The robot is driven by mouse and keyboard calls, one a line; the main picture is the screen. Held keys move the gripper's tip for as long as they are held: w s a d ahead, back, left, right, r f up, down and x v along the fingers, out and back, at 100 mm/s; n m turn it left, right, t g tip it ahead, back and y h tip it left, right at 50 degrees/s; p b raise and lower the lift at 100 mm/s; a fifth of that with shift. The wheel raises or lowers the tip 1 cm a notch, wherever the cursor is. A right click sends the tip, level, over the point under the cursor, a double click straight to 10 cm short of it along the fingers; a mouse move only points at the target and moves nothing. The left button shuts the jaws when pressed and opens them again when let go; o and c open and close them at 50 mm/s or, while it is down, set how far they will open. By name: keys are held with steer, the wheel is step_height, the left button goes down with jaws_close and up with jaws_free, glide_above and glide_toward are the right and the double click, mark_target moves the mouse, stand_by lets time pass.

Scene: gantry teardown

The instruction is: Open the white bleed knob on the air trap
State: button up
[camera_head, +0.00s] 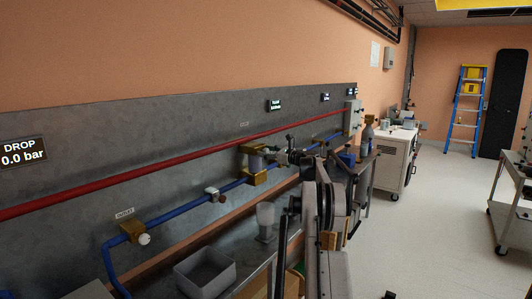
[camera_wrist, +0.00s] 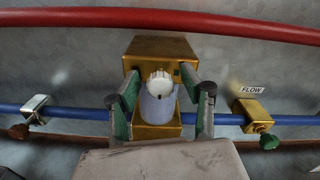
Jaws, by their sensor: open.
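The air trap (camera_wrist: 160,48) is a brass body with a bluish clear bowl on the wall panel, centred in the wrist view. The white bleed knob (camera_wrist: 158,84), ridged and round, faces the camera on its front. My gripper (camera_wrist: 160,97) is open. Its green fingers with dark tips stand left and right of the knob, with a visible gap on each side. I cannot tell how far the fingertips are from the knob in depth. In the head view the air trap (camera_head: 256,177) is partly covered by my gripper (camera_head: 287,155), and the white knob is not clear there.
A blue pipe (camera_wrist: 80,116) runs behind the trap, with a red pipe (camera_wrist: 70,17) above. A silver valve (camera_wrist: 36,106) is on the left and a brass valve (camera_wrist: 252,113) near the FLOW label on the right.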

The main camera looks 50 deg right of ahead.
jaws_close()
steer(key=shift+n, duration=0.4)
steer(key=n+b, duration=0.1)
steer(key=n, duration=0.2)
steer(key=shift+f+n+b, duration=0.1)
steer(key=shift+n+b, duration=0.2)
steer(key=shift+n, duration=0.1)
steer(key=n, duration=0.4)
steer(key=shift+d+n+b, duration=0.1)
steer(key=shift+n+b, duration=0.2)
steer(key=shift+b, duration=0.1)
steer(key=n, duration=0.8)
steer(key=shift+n+b, duration=0.3)
